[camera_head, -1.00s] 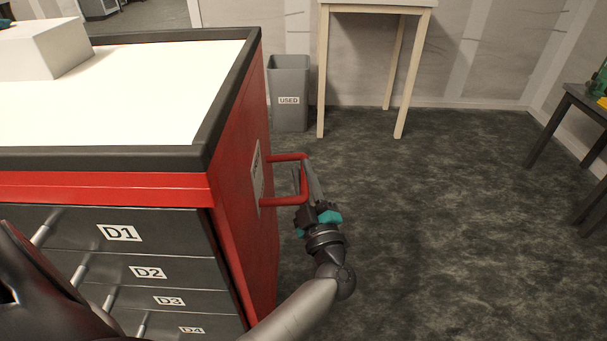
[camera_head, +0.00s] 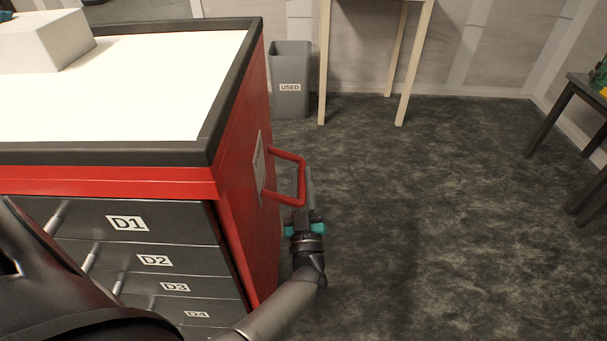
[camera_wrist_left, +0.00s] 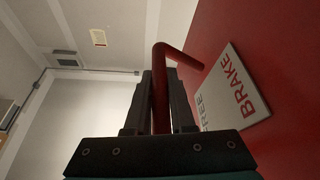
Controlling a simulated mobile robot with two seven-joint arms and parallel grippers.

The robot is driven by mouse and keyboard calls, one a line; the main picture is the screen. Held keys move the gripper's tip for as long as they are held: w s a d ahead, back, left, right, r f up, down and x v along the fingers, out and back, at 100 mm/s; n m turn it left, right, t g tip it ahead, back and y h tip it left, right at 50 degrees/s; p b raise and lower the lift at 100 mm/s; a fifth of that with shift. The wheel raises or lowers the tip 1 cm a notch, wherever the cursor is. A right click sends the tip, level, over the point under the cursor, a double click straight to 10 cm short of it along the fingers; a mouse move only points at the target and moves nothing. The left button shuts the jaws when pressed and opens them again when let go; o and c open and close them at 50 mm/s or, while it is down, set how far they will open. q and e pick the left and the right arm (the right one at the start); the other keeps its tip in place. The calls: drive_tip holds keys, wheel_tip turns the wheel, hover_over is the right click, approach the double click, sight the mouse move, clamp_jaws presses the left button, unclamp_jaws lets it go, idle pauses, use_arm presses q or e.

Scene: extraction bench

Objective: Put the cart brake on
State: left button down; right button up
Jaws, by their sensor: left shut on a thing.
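The cart (camera_head: 245,230) is red with a dark rim and stands at the left. A red U-shaped brake bar (camera_head: 286,199) sticks out from its right side, its outer end sloping down. A pale label plate (camera_head: 258,164) lies beside the bar; in the left wrist view the plate (camera_wrist_left: 228,92) reads BRAKE and, partly hidden, what looks like FREE. My left gripper (camera_head: 307,190) is shut on the bar's outer part. In the left wrist view the bar (camera_wrist_left: 160,85) runs between its two fingers. My right gripper is not in view.
A grey bin (camera_head: 290,85) marked USED stands behind the cart near a pale table (camera_head: 408,60). A dark table (camera_head: 560,105) stands at the far right. The floor (camera_head: 430,220) right of the cart is clear. Drawers (camera_head: 125,223) face the front.

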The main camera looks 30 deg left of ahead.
use_arm(q)
drive_tip(key=shift+s+a+f+m, duration=0.15)
drive_tip(key=shift+f+m, duration=0.15)
drive_tip(key=shift+f, duration=0.15)
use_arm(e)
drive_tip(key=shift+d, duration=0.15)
use_arm(q)
drive_tip(key=c, duration=1.1)
unclamp_jaws()
drive_tip(key=o, duration=0.3)
drive_tip(key=shift+r, duration=0.1)
drive_tip(key=shift+o, duration=0.2)
drive_tip(key=shift+s+d, duration=0.3)
drive_tip(key=shift+d, duration=0.05)
drive_tip(key=p+v, duration=0.1)
drive_tip(key=v, duration=1.3)
drive_tip(key=shift+s+f, duration=0.2)
drive_tip(key=shift+f, duration=0.05)
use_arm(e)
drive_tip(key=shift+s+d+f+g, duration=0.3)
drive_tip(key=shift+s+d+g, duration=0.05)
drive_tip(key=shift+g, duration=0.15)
